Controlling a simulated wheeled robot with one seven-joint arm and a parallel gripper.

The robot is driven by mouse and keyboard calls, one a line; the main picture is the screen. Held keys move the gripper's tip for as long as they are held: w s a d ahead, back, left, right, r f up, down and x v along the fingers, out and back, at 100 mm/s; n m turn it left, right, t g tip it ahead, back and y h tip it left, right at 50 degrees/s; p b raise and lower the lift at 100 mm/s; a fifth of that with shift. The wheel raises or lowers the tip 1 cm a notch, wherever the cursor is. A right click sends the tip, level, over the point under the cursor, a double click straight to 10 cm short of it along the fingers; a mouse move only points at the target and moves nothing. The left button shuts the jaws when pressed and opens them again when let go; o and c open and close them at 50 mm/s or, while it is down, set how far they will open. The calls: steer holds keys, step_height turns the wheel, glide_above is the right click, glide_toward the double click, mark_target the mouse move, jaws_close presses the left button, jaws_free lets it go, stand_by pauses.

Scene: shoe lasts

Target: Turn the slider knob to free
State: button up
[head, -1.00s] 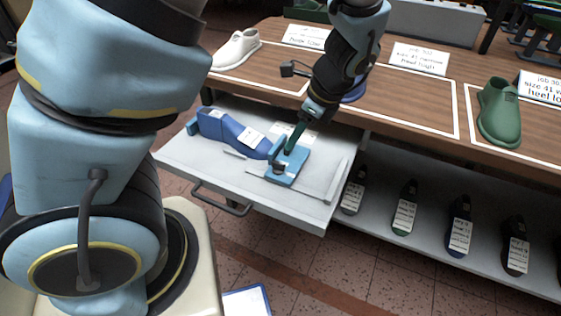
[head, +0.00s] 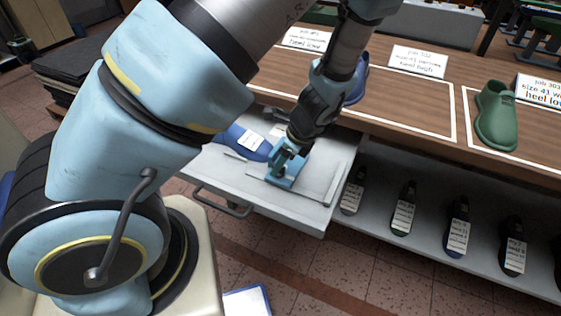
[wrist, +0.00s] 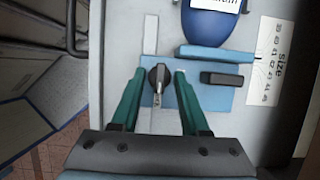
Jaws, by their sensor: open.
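The slider knob (wrist: 159,76) is a dark round knob with a light pointer, on a blue slider block (wrist: 217,97) in the wrist view. Its pointer end faces my gripper. My gripper (wrist: 157,76) is open, with one green finger on each side of the knob, and a gap shows on both sides. In the head view my gripper (head: 287,150) is over the blue slider block (head: 283,180) in the pulled-out drawer, and the knob is largely hidden there. A blue shoe last (head: 247,141) lies against the slider; its toe (wrist: 212,25) shows in the wrist view.
The open grey drawer (head: 318,190) has a front handle (head: 221,203). A printed size scale (wrist: 270,62) lies beside the slider. The wooden bench (head: 405,95) above holds a green last (head: 495,115) and job cards. Several labelled lasts stand on the lower shelf (head: 430,218).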

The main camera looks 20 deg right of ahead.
jaws_close()
stand_by(0.3)
stand_by(0.3)
